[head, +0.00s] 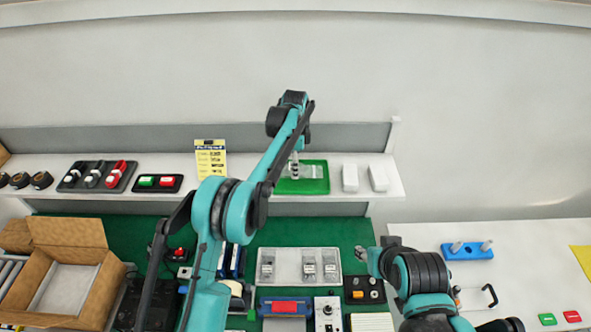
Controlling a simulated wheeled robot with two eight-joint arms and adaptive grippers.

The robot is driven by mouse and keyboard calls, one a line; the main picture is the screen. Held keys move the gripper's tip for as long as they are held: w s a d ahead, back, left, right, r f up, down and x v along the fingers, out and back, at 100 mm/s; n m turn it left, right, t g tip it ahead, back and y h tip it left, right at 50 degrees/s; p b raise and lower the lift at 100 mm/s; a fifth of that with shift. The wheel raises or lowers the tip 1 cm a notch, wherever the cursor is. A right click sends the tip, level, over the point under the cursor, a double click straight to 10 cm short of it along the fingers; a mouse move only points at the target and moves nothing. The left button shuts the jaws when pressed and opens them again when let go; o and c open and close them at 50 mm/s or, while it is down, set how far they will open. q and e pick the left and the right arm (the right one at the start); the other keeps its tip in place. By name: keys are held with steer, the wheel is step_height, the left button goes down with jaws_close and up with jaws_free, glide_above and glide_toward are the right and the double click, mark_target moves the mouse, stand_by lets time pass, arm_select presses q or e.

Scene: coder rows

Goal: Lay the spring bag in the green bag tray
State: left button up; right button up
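The green bag tray (316,187) sits on the raised back shelf, right of centre. My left arm reaches up and over to it, and the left gripper (294,170) points down at the tray's left half. A pale, see-through bag (311,170) shows at the gripper's fingertips, over the tray. I cannot tell whether the fingers grip it or whether it touches the tray floor. Several similar clear bags with small grey contents stand in a pale tray (290,280) on the green mat. My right gripper (366,257) is low near the mat's right side; its fingers are too small to read.
On the shelf, two white blocks (350,178) stand right of the green tray, and a yellow notice (211,158) stands to its left. Black holders (98,176) with red and white parts sit farther left. An open cardboard box (63,285) is at lower left.

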arm_select(q)
steer(key=f, duration=0.2)
steer(key=shift+w+f, duration=0.2)
steer(key=shift+f, duration=0.2)
steer(key=shift+s, duration=0.1)
steer(key=shift+f, duration=0.15)
steer(key=o, duration=1.2)
steer(key=shift+c, duration=0.2)
